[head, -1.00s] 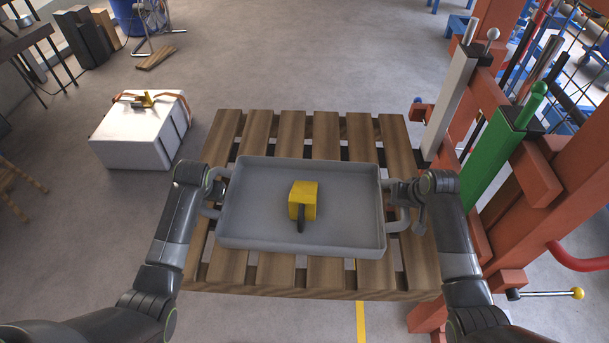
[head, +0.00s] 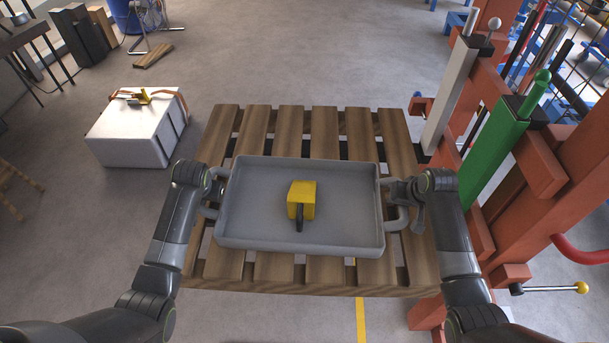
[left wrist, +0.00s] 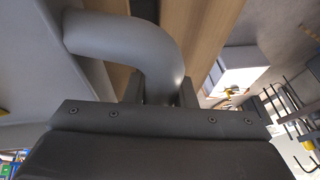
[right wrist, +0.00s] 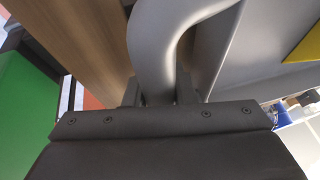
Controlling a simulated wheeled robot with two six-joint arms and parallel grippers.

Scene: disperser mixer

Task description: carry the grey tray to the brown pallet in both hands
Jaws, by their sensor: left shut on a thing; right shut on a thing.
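The grey tray (head: 345,225) is held level between my two grippers, over the brown pallet (head: 310,120) in the head view. A yellow block with a dark handle-like part (head: 301,199) sits in the tray near its middle. My left gripper (head: 212,190) is shut on the tray's left handle, which shows in the left wrist view (left wrist: 135,45). My right gripper (head: 400,191) is shut on the right handle, which shows in the right wrist view (right wrist: 155,45). I cannot tell whether the tray touches the pallet slats. The tray hides the pallet's middle.
A red frame (head: 545,190) with a green post (head: 492,150) and a grey post (head: 450,95) stands close on the right. A white box (head: 135,133) with straps stands on the floor at the left. Open floor lies beyond the pallet.

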